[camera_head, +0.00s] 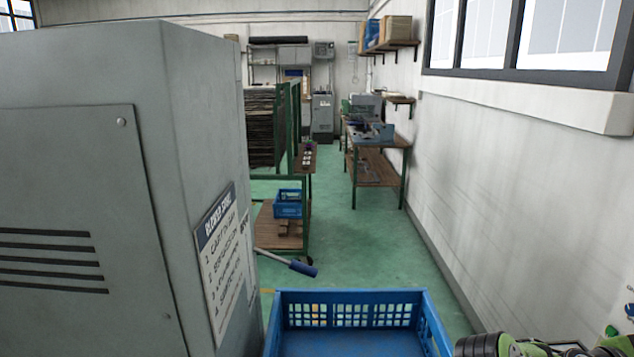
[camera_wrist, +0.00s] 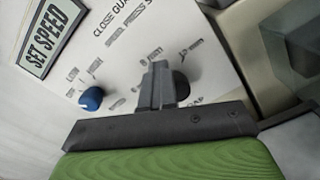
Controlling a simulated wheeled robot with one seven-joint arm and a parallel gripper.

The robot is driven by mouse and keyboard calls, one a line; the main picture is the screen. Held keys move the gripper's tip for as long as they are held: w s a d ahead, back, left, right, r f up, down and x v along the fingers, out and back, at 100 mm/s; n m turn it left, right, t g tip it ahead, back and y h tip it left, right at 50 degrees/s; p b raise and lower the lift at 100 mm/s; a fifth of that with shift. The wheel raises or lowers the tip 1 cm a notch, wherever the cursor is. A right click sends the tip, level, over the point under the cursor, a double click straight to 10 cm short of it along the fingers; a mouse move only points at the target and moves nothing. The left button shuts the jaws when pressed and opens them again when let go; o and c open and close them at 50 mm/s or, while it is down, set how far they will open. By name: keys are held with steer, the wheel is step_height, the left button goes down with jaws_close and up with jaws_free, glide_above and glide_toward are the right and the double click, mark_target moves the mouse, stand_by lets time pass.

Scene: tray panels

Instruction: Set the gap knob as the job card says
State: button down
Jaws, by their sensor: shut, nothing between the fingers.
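In the wrist view a white panel (camera_wrist: 130,57) with printed words carries a blue round knob (camera_wrist: 92,98) at left and a dark round knob (camera_wrist: 182,84) at right. Lettering by the dark knob ends in "AP", so it looks like the gap knob. My gripper (camera_wrist: 160,74) is shut and empty, its grey fingers in front of the panel, just left of the dark knob and partly covering it. I cannot tell whether they touch it. The dark knob's pointer direction is not clear. A framed plate (camera_wrist: 52,36) reads "SET SPEED". No readable gap setting shows.
In the head view a grey cabinet (camera_head: 90,190) fills the left, with a notice (camera_head: 224,265) on its side. A blue crate (camera_head: 345,295) stands at the bottom middle. Green floor (camera_head: 375,250) is open beyond it. A workbench (camera_head: 377,145) stands along the right wall.

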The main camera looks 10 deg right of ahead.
steer(key=shift+w+a+f, duration=0.1)
steer(key=shift+w+f, duration=0.15)
steer(key=shift+f, duration=0.2)
steer(key=a+r+p, duration=0.1)
steer(key=a, duration=0.5)
steer(key=shift+w, duration=0.4)
steer(key=shift+r+p, duration=0.1)
steer(key=shift+p, duration=0.2)
